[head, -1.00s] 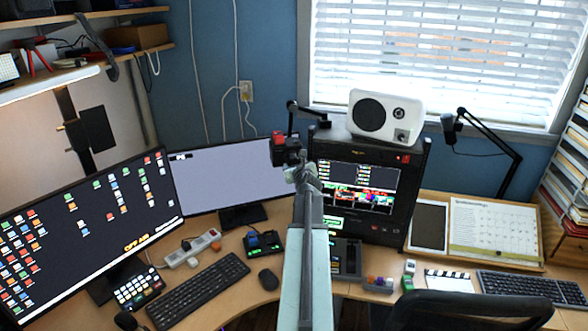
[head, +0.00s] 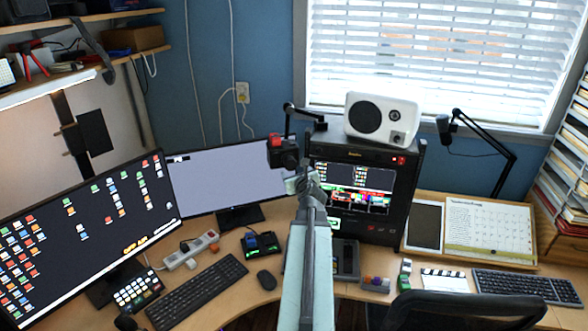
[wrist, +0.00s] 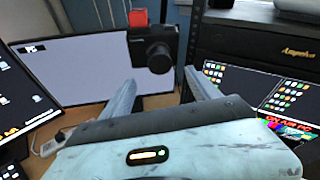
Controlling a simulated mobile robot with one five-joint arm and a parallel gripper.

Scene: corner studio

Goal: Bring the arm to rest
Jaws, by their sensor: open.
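My gripper (wrist: 165,95) shows in the wrist view with its two grey fingers spread apart and nothing between them. Beyond the fingers is a small black camera (wrist: 152,48) with a red block on top, apart from them in the picture. In the head view my arm reaches up from the bottom middle. My gripper (head: 303,180) is at its far end, small and partly hidden by the wrist, in front of the gap between the grey-screened monitor (head: 225,178) and the black rack (head: 405,200).
A white speaker (head: 382,119) stands on the rack. Small coloured blocks and a clapperboard (head: 442,279) are on the right. A black chair (head: 465,309) stands at the front right.

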